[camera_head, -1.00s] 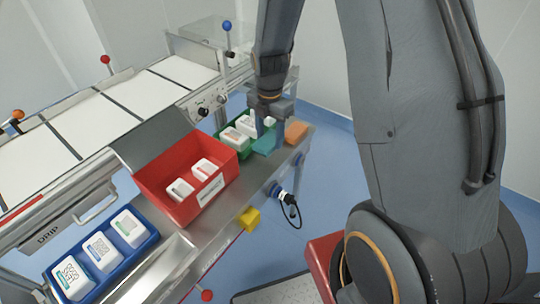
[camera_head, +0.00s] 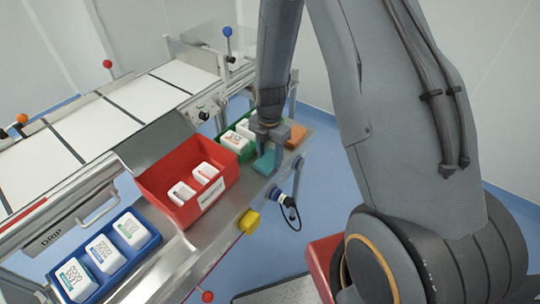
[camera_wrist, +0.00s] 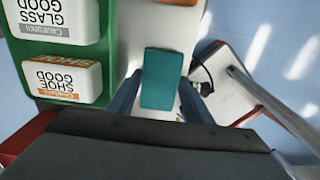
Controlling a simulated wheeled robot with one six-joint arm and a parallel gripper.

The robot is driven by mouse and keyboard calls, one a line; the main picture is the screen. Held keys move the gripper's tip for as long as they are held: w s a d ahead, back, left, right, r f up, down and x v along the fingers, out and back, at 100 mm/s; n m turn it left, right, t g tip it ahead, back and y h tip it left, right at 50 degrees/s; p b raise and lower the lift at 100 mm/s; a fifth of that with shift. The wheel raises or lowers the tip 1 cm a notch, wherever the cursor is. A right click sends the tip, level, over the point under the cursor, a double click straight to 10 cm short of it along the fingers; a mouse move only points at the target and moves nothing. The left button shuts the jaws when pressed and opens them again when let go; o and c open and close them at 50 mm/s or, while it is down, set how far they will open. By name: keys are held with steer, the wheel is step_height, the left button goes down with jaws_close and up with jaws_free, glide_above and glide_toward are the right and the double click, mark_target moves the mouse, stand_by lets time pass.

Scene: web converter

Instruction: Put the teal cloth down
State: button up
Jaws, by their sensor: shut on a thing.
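The teal cloth (camera_head: 265,162) is a small folded block at the right end of the steel shelf, beside the green bin. In the wrist view the teal cloth (camera_wrist: 161,79) stands out between the two fingers. My gripper (camera_head: 266,150) points down and is shut on the cloth; the fingers also show in the wrist view (camera_wrist: 160,100), one on each side of it. Whether the cloth touches the shelf, I cannot tell.
The green bin (camera_wrist: 108,40) with white packs is close on the cloth's left. An orange block (camera_head: 296,136) lies to its right. A red bin (camera_head: 212,212) and a blue tray (camera_head: 150,247) stand further left. The shelf edge is close by.

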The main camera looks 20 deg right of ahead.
mark_target(269, 158)
steer(key=o, duration=0.9)
steer(key=shift+f, duration=0.1)
steer(key=shift+o, duration=0.2)
steer(key=shift+r+m+b, duration=0.6)
steer(key=shift+r+b, duration=0.5)
steer(key=shift+r, duration=5.35)
steer(key=s+r+m, duration=0.3)
steer(key=s+m, duration=0.5)
steer(key=m, duration=0.4)
steer(key=s+r+m, duration=0.3)
steer(key=s+m, duration=0.6)
steer(key=m, duration=0.3)
steer(key=shift+s+r+t, duration=0.15)
steer(key=shift+s+t, duration=0.1)
steer(key=shift+t, duration=0.05)
